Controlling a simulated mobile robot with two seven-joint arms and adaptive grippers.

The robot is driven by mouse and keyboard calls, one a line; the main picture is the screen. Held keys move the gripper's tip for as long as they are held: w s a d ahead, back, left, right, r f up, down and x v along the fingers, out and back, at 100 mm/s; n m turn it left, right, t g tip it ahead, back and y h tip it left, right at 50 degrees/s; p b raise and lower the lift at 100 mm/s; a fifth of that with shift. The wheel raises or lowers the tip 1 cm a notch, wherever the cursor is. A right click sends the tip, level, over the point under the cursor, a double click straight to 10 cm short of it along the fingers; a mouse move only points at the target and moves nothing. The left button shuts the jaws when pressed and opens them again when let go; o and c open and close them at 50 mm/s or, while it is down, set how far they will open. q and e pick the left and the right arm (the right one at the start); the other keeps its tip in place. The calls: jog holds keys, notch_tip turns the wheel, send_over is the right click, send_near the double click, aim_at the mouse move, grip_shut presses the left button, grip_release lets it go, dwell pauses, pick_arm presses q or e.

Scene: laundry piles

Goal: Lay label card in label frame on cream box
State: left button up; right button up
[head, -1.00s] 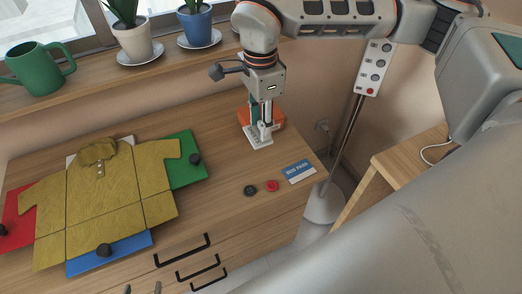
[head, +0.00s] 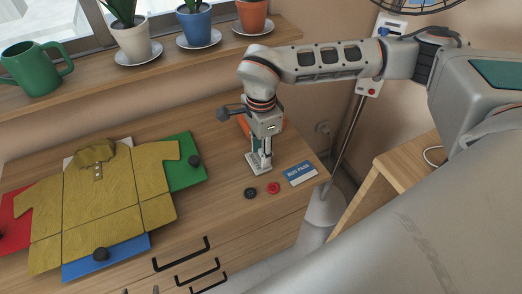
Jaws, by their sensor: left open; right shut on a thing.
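My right gripper (head: 262,167) points down over the wooden counter, right of the folded shirt. It is shut on a small white flat piece (head: 253,168) that looks like the label card; the fingers hide part of it, and I cannot tell whether it touches the counter. Only two dark tips of what looks like my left gripper (head: 141,291) show at the bottom edge, apart and empty. I cannot make out a cream box or a label frame in the head view.
An orange object (head: 244,125) stands behind my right gripper, partly hidden. A black disc (head: 250,193), a red disc (head: 274,188) and a blue-and-white bus pass (head: 300,173) lie in front and to the right. A mustard shirt (head: 100,200) lies on coloured panels. Potted plants line the sill.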

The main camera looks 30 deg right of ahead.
jog(key=shift+f, duration=0.15)
jog(key=o, duration=0.8)
